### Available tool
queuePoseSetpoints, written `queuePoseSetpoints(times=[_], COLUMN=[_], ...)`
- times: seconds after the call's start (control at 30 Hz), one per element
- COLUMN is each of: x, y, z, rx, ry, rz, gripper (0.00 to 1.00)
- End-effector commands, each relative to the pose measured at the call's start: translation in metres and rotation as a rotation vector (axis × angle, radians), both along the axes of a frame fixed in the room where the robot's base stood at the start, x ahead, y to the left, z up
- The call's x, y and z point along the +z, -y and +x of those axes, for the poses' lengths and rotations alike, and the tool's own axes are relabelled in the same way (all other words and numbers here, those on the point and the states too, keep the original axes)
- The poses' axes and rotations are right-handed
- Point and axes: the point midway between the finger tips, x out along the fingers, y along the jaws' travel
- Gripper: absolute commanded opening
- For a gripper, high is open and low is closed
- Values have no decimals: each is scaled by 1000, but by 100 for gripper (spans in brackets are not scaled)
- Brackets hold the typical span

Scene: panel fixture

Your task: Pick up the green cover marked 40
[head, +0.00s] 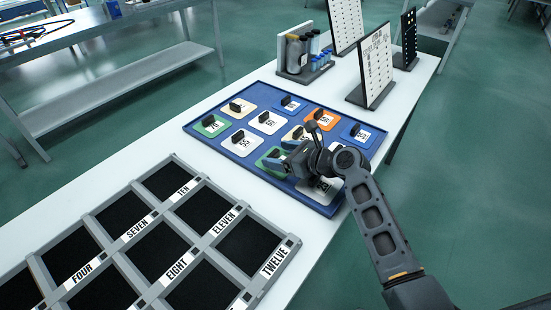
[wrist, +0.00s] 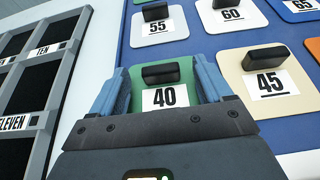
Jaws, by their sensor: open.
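The green cover marked 40 lies on the blue tray, with a black block handle (wrist: 161,73) on top and its white label (wrist: 165,97) facing me in the wrist view. In the head view the green cover (head: 267,158) shows beside my gripper (head: 283,155), partly hidden by it. In the wrist view my gripper (wrist: 158,66) is open, with one blue finger on each side of the handle. No clear contact with the handle shows. The lower part of the cover is hidden behind the gripper body.
Close neighbours are a white cover marked 55 (wrist: 159,30), a white one marked 60 (wrist: 229,22) and a cream one marked 45 (wrist: 264,75). The grey frame with black compartments (head: 198,178) stands left. Upright boards (head: 375,65) and a bottle rack (head: 303,72) stand behind the blue tray (head: 262,95).

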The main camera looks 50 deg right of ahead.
Motion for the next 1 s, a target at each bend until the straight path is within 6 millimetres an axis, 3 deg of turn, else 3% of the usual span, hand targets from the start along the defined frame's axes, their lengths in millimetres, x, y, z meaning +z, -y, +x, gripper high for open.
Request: queuePoseSetpoints(times=[0.17,0.43,1.0], x=[-6,-7,-7], y=[-1,-1,-1], z=[17,18,18], rx=[1,1,1], ry=[0,0,-1], rz=[-1,-2,-2], gripper=[79,78,23])
